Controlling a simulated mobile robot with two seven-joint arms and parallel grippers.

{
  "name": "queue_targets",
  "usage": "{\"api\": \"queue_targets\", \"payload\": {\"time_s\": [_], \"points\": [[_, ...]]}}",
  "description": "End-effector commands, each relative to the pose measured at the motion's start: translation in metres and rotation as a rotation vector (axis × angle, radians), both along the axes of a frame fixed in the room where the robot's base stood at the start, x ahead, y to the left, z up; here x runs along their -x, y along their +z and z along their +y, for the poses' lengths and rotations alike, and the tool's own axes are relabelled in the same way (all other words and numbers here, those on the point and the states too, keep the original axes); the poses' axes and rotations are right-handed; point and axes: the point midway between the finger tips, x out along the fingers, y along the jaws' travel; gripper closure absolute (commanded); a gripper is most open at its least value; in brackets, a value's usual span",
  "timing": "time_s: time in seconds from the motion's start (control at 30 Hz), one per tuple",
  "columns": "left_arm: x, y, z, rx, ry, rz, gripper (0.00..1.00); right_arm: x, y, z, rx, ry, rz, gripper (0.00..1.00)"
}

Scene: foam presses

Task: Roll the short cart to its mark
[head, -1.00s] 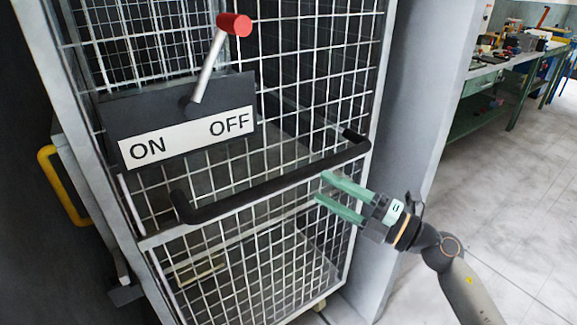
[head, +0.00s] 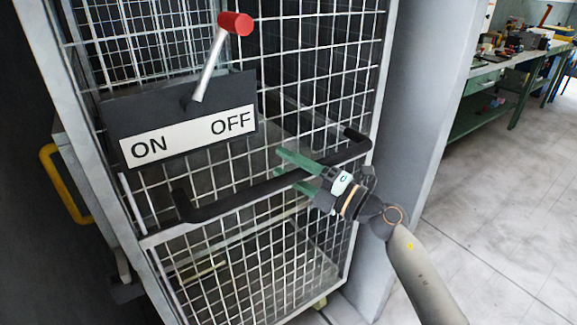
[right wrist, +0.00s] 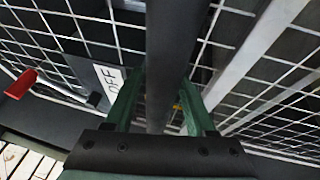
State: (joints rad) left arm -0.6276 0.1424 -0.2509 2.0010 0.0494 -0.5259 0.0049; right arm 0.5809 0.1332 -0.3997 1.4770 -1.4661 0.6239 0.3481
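A tall wire-mesh cart (head: 255,265) with a black push bar (head: 240,198) across its front stands ahead of me. I cannot tell whether it is the short cart. My right gripper (head: 284,165) is at the right half of the bar, its green fingers reaching past it above and below. In the right wrist view the bar (right wrist: 168,50) runs between the two fingers (right wrist: 163,80). The fingers look open around it; contact is hard to judge. My left gripper is out of view. No floor mark shows.
A dark panel with an ON/OFF label (head: 188,136) and a red-knobbed lever (head: 235,23) sits in front of the mesh. A yellow handle (head: 62,185) is at the left. A grey post (head: 415,130) stands right of the cart. Clear floor (head: 500,220) and a green workbench (head: 482,105) lie beyond.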

Motion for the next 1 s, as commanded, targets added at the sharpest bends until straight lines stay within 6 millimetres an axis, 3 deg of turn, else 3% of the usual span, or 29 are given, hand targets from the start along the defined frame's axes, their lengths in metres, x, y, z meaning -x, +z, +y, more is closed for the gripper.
{"api": "queue_targets", "payload": {"time_s": [0.07, 0.47, 1.0], "points": [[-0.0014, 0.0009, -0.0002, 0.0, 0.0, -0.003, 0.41, 0.0001, -0.0001, -0.0003, 0.0, 0.0, 0.0, 0.55], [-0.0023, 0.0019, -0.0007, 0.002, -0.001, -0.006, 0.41, 0.0002, -0.0002, -0.0005, 0.0, 0.0, 0.0, 1.0], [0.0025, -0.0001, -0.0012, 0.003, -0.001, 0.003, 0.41, 0.0002, -0.0003, -0.0005, 0.0, 0.0, 0.0, 1.0]]}}
